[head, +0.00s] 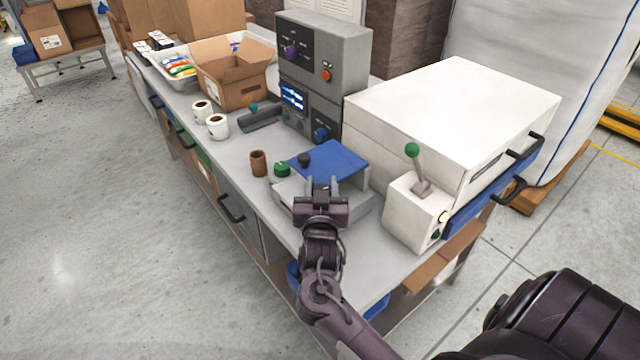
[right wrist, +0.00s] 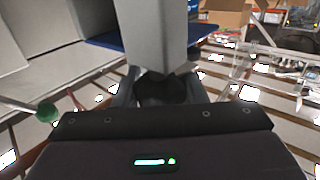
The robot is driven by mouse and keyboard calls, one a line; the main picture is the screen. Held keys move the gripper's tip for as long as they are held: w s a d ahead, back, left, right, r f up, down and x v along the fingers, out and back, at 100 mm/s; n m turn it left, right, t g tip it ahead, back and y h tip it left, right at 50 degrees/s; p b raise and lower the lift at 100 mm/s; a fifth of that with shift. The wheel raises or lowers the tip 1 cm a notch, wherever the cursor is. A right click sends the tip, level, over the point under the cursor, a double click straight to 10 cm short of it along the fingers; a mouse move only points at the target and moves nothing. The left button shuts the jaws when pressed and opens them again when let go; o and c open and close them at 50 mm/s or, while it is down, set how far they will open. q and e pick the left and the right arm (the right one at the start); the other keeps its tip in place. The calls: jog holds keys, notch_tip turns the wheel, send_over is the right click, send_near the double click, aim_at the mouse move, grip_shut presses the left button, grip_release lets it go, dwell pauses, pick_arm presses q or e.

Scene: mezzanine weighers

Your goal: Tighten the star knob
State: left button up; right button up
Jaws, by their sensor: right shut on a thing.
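The star knob (right wrist: 168,90) shows in the right wrist view as a dark, lobed shape at the end of a grey block, between my fingers. My right gripper (head: 322,187) is shut on it, at the near side of a grey fixture (head: 289,194) with a blue top plate (head: 335,159). In the head view the gripper largely hides the knob. The fingers show at both sides of it in the right wrist view (right wrist: 165,95). My left gripper is in neither view.
Left of the gripper are a green knob (head: 282,170), a black knob (head: 304,159) and a brown cup (head: 258,163). Right stands a white machine with a green-balled lever (head: 412,150). Behind are a grey control box (head: 325,60), white mugs (head: 217,126) and an open carton (head: 232,90).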

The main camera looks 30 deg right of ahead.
jog(key=shift+m+g+h, duration=1)
jog(key=shift+h, duration=0.2)
jog(key=shift+s+d, duration=0.1)
jog(key=o, duration=1)
